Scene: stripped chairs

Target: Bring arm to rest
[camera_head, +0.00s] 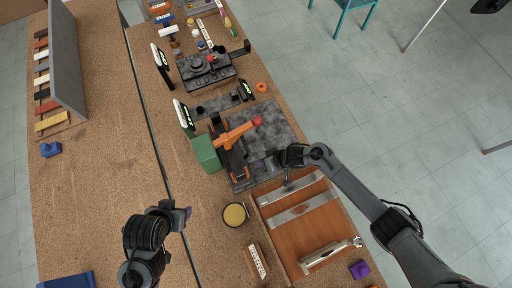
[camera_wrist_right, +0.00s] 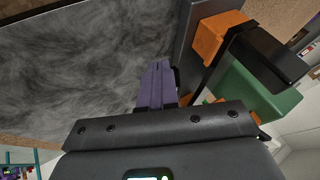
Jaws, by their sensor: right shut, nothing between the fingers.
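My right gripper (camera_head: 272,162) is over the near part of a dark grey mottled slab (camera_head: 273,127). In the right wrist view its purple fingers (camera_wrist_right: 157,85) are together, with nothing between them. My left gripper (camera_head: 186,212) is at the lower left over the bench; its fingers are too small to tell whether they are open or shut. An orange-armed device (camera_head: 236,133) with a green block (camera_head: 206,153) stands left of the right gripper. The green block also shows in the right wrist view (camera_wrist_right: 262,92).
A wooden board (camera_head: 318,228) with metal strips lies nearer than the slab. A round yellow-topped tin (camera_head: 235,214) and a purple block (camera_head: 359,270) are nearby. A grey upright panel (camera_head: 66,60) stands at the left. The left bench's middle (camera_head: 105,140) is clear.

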